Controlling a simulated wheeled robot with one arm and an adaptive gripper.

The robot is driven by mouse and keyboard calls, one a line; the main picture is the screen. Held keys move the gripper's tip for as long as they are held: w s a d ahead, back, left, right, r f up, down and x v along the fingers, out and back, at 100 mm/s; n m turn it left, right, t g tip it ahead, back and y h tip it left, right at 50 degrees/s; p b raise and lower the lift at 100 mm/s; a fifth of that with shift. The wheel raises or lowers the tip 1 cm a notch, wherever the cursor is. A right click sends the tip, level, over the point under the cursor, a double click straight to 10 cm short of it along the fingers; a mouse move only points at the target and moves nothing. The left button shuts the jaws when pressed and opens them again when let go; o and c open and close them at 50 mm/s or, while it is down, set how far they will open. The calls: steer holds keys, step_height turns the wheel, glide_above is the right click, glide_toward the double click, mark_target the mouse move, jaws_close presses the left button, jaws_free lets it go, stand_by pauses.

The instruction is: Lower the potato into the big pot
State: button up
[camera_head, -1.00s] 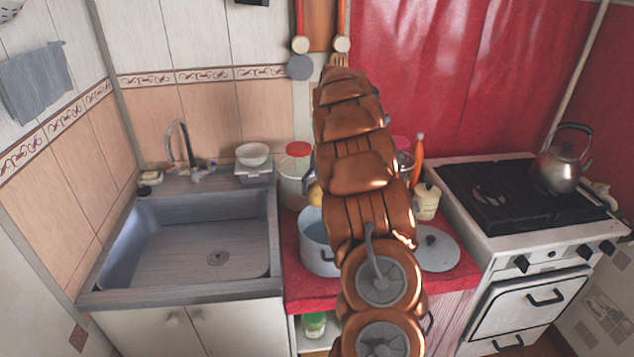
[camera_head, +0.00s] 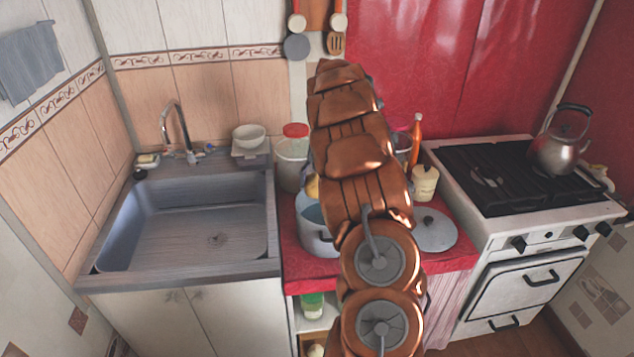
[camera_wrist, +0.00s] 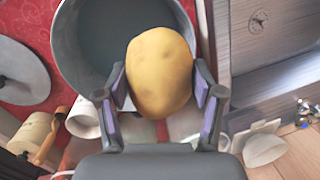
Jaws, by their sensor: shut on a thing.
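The potato (camera_wrist: 160,75) is yellow-brown and sits between the two fingers of my gripper (camera_wrist: 163,92), which is shut on it. In the wrist view it overlaps the opening of the big pot (camera_wrist: 68,50), near the rim; its height above the pot is hard to judge. In the head view the grey pot (camera_head: 315,243) stands on the red counter, partly hidden by my arm. A small yellow part of the potato (camera_head: 312,187) shows left of my arm, above the pot's back edge. My fingers are hidden in the head view.
A round grey lid (camera_head: 434,232) lies right of the pot. A red-topped jar (camera_head: 291,165) stands behind it, and a cream canister (camera_head: 425,184) at the right. The sink (camera_head: 200,240) is at the left. The stove (camera_head: 525,180) with a kettle (camera_head: 561,150) is at the right.

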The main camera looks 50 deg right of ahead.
steer(key=shift+f, duration=0.15)
steer(key=shift+f+b, duration=2.7)
steer(key=shift+f, duration=3.55)
steer(key=shift+f+b, duration=0.8)
steer(key=shift+f, duration=1.5)
